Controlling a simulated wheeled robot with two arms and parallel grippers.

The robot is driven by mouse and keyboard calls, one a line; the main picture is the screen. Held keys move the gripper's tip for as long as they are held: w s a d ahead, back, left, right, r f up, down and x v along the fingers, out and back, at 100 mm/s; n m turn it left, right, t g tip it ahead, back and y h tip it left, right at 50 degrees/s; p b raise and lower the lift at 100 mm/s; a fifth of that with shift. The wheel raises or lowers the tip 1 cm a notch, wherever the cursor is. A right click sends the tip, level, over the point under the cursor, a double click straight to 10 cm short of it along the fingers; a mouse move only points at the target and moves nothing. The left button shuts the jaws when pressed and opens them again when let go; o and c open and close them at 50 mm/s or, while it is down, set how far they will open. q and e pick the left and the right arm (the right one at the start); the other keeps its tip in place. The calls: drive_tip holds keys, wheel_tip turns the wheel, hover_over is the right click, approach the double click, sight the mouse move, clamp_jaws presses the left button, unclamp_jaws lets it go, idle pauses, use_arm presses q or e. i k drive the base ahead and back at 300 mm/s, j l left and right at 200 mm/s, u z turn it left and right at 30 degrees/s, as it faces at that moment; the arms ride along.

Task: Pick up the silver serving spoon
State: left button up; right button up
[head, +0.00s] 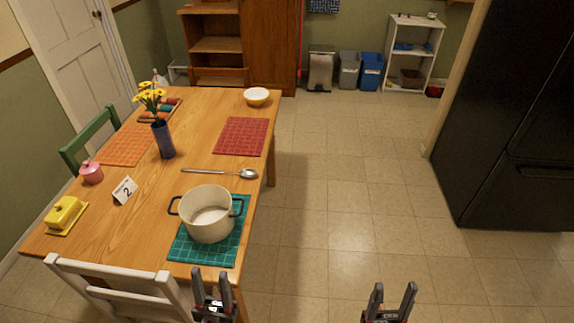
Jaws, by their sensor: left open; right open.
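The silver serving spoon (222,172) lies flat on the wooden table, behind the white pot. Its handle points left and its bowl is at the right, near the table's right edge. My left gripper (212,272) is open and empty at the bottom of the head view, at the near edge of the table beside the white chair. My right gripper (393,288) is open and empty, over the floor to the right of the table. Both grippers are well apart from the spoon.
A white pot (208,213) with dark handles stands on a teal mat (190,250), between my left gripper and the spoon. A red mat (241,136) lies behind the spoon. A blue vase (164,141) stands to its left. A white chair (110,280) is at the near edge. The floor right of the table is clear.

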sight(245, 173)
drive_tip(key=i+l+z, duration=0.2)
drive_tip(key=l+z, duration=0.15)
drive_tip(key=i+l+z, duration=0.5)
drive_tip(key=z, duration=0.2)
drive_tip(key=i+u, duration=0.4)
drive_tip(key=i+l+u, duration=0.2)
drive_tip(key=i+u, duration=0.25)
drive_tip(key=k, duration=0.1)
